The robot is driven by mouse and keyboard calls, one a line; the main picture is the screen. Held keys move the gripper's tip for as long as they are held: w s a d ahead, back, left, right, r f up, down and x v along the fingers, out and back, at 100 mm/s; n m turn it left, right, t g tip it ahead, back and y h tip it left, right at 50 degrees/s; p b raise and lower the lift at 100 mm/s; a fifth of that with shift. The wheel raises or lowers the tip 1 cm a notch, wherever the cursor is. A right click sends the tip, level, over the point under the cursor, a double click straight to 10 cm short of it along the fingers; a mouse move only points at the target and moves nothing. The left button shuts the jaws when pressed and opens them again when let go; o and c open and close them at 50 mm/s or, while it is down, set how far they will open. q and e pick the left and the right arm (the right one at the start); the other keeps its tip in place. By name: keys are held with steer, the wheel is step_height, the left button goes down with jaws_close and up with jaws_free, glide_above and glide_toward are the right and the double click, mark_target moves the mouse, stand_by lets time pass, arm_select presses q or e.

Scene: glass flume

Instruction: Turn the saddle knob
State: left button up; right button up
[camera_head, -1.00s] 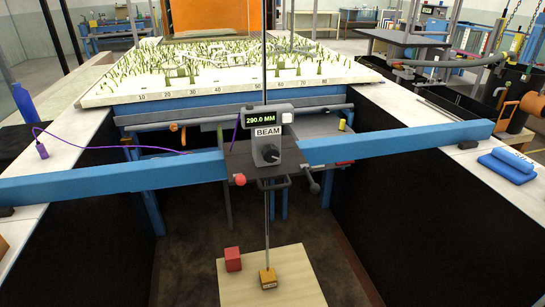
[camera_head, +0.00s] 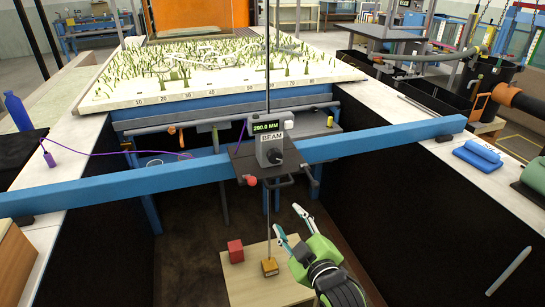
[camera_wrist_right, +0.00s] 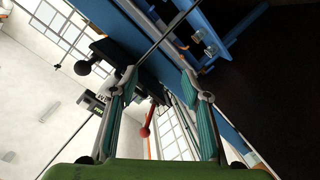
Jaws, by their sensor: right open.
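The saddle (camera_head: 260,165) sits on the blue beam (camera_head: 160,177) and carries a grey box labelled BEAM, whose display reads 290.0 MM. A black knob (camera_head: 275,155) is on the box's front. A red ball (camera_head: 252,181) hangs at the saddle's lower left and a dark handle at its right. My right gripper (camera_head: 288,218) is open and empty, below and in front of the saddle, apart from it. In the right wrist view its fingers (camera_wrist_right: 159,75) are spread, with the red ball (camera_wrist_right: 145,132) seen between them and a black ball (camera_wrist_right: 82,67) left of them. My left gripper is not in view.
A vertical rod (camera_head: 268,225) runs down from the saddle to an orange block (camera_head: 270,266) on a pale board (camera_head: 240,290). A red cube (camera_head: 236,251) is beside it. Dark flume walls stand either side. A blue object (camera_head: 477,154) lies on the right ledge.

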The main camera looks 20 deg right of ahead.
steer(key=t, duration=0.2)
glide_toward(276, 158)
steer(key=s, duration=0.4)
steer(key=shift+n, duration=0.3)
steer(key=w+p, duration=0.3)
steer(key=w, duration=0.9)
steer(key=shift+a, duration=0.15)
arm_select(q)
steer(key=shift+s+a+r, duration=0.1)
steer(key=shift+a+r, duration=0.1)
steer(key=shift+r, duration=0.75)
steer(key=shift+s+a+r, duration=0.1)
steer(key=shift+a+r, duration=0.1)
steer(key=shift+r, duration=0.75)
arm_select(e)
steer(key=shift+w+f, duration=0.1)
steer(key=shift+w, duration=0.6)
steer(key=c, duration=1.1)
